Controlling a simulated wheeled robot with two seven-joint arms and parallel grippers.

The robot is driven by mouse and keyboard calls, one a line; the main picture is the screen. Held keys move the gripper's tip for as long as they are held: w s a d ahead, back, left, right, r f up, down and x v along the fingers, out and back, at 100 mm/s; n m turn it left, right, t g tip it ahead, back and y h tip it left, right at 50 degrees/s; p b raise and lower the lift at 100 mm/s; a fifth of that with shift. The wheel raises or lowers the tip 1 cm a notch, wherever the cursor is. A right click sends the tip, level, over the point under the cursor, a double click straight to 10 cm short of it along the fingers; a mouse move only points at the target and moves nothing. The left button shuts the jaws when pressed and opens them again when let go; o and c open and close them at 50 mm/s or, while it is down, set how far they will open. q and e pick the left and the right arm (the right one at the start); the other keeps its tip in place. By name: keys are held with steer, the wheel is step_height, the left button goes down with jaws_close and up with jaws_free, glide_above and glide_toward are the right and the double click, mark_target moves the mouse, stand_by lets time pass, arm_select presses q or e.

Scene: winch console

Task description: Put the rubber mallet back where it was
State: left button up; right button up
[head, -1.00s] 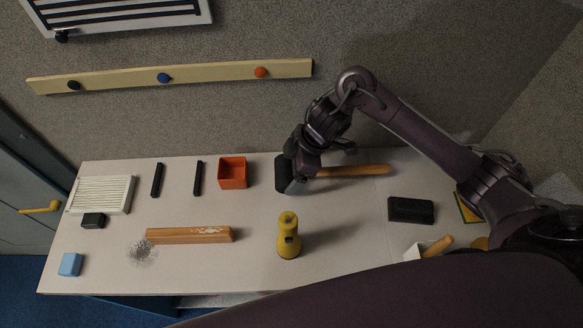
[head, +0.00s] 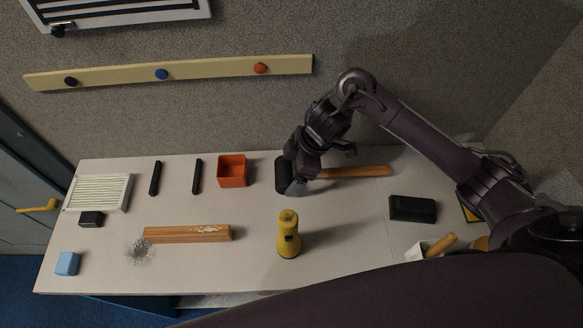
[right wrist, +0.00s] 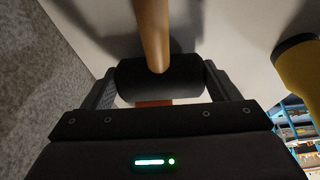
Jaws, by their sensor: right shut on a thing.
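The rubber mallet has a black head (head: 282,175) and a light wooden handle (head: 355,171). It lies near the back of the table, its handle pointing right in the head view. My right gripper (head: 297,187) is at the head end. In the right wrist view the two fingers are shut on the black mallet head (right wrist: 160,80), one at each end, and the wooden handle (right wrist: 152,30) runs away from the gripper. The mallet is at or very near the table top; I cannot tell whether it touches. My left gripper is not in view.
A yellow torch-like object (head: 288,235) stands in front of the mallet. An orange box (head: 232,171) is just left of it, and a black block (head: 412,208) lies to the right. A wooden bar (head: 188,233) lies front left. A peg rail (head: 170,73) hangs on the wall.

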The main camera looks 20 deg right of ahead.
steer(key=shift+f, duration=0.2)
steer(key=o, duration=1.3)
steer(key=shift+o, duration=0.2)
steer(key=p+v, duration=0.1)
steer(key=v, duration=0.7)
